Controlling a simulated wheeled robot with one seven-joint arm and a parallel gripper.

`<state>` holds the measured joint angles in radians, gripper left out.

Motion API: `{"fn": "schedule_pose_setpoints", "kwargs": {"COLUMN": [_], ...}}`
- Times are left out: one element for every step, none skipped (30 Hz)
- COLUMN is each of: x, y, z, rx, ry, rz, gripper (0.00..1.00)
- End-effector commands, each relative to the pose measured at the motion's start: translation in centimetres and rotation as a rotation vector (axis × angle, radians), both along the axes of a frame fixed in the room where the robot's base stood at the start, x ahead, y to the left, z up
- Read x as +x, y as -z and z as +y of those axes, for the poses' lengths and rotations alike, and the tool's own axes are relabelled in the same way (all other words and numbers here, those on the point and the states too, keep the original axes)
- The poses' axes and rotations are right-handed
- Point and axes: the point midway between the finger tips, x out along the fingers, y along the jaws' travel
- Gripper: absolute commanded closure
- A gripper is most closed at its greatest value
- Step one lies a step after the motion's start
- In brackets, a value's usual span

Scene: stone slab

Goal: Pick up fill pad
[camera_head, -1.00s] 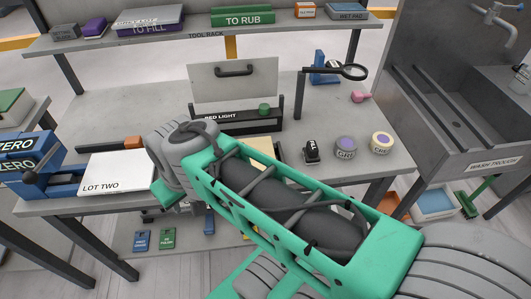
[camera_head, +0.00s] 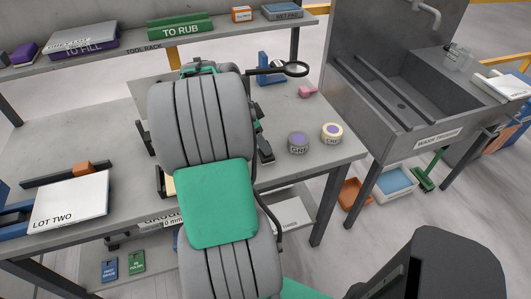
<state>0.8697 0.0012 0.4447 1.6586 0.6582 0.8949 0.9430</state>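I cannot read a "fill pad" label on anything. A small purple block (camera_head: 24,51) lies on the tool rack at the upper left, beside the purple tray marked TO FILL (camera_head: 85,48). A grey-blue box (camera_head: 283,11), whose label looks like WET PAD, sits at the rack's right end. My arm stretches up the middle of the head view, over the bench towards the rack. My gripper's fingers are hidden behind the arm, so I cannot see what they hold.
The rack also bears a green TO RUB box (camera_head: 180,27) and an orange box (camera_head: 242,14). On the bench are a LOT TWO box (camera_head: 70,203), a magnifier (camera_head: 293,69), a pink scoop (camera_head: 307,92) and two round pots (camera_head: 332,132). A sink (camera_head: 400,105) stands right.

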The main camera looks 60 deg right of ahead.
Motion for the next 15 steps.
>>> {"fn": "schedule_pose_setpoints", "kwargs": {"x": [-0.3,-0.4,-0.6,-0.8,-0.9,-1.1,-1.1,-1.2,-1.2,-1.2,-1.2,-1.2,-1.2,-1.2,-1.2], "y": [0.5,1.0,1.7,2.2,2.8,3.4,3.7,4.0,4.2,4.3,4.3,4.3,4.3,4.3,4.3], "z": [-0.2,-0.3,-0.5,-0.6,-0.8,-1.0,-1.1,-1.1,-1.2,-1.2,-1.2,-1.2,-1.2,-1.2,-1.2], "rx": [0.002,0.003,0.004,0.003,0.004,0.003,0.002,0.001,0.0,0.0,0.0,0.0,0.0,0.0,0.0], "ry": [0.002,0.001,0.001,0.0,-0.001,-0.001,-0.001,-0.002,-0.003,-0.004,-0.004,-0.004,-0.004,-0.004,-0.005], "rz": [0.002,0.001,0.002,0.002,0.001,0.001,0.0,0.0,-0.001,-0.002,-0.002,-0.002,-0.002,-0.002,-0.002], "gripper": [0.31,0.31,0.31,0.31,0.31,0.31,0.31,0.31,0.31,0.31,0.31,0.31,0.31,0.31,0.32]}}
